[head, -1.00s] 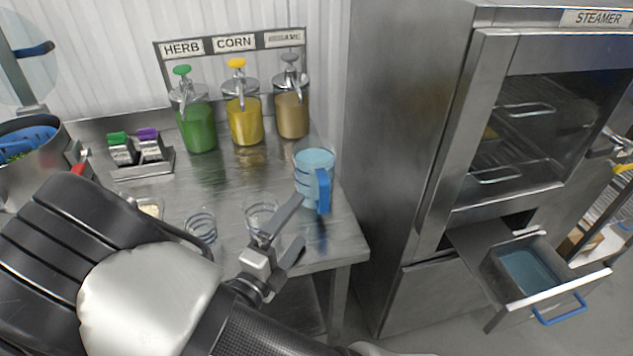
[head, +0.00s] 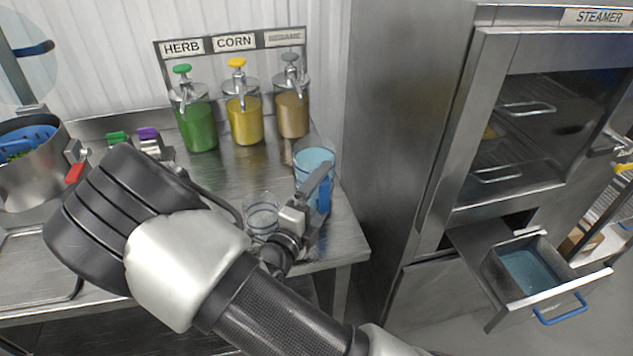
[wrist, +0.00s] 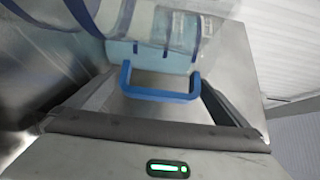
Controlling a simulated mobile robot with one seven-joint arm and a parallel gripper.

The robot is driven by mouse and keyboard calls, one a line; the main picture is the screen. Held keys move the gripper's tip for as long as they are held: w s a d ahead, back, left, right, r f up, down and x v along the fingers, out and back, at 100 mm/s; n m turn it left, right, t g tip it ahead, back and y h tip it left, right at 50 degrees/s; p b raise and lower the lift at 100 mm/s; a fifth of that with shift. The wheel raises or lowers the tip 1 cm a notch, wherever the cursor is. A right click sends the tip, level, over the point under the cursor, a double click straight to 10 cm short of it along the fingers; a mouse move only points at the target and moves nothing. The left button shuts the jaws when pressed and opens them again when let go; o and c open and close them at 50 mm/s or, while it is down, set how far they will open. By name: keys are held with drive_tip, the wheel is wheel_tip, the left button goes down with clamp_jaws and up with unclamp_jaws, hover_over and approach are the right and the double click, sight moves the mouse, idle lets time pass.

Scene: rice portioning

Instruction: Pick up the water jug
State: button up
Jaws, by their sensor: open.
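The water jug (head: 314,160) is a clear jug with pale blue water and a blue handle. It stands on the steel table near its right end. In the wrist view the blue handle (wrist: 160,94) lies between my open fingers, with the jug body (wrist: 165,45) just beyond. My gripper (head: 322,190) is open at the jug's handle side in the head view, with its fingers partly covering the handle. I cannot tell whether the fingers touch the handle.
A clear measuring cup (head: 262,212) stands just left of my gripper. Pump dispensers, including the green one (head: 198,125), stand behind. The steel table (head: 340,225) ends right of the jug. The steamer (head: 400,120) stands to the right, with its lower drawer (head: 525,270) open.

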drive_tip(key=c, duration=1.7)
drive_tip(key=shift+r, duration=0.1)
drive_tip(key=shift+c, duration=1)
drive_tip(key=shift+r, duration=0.1)
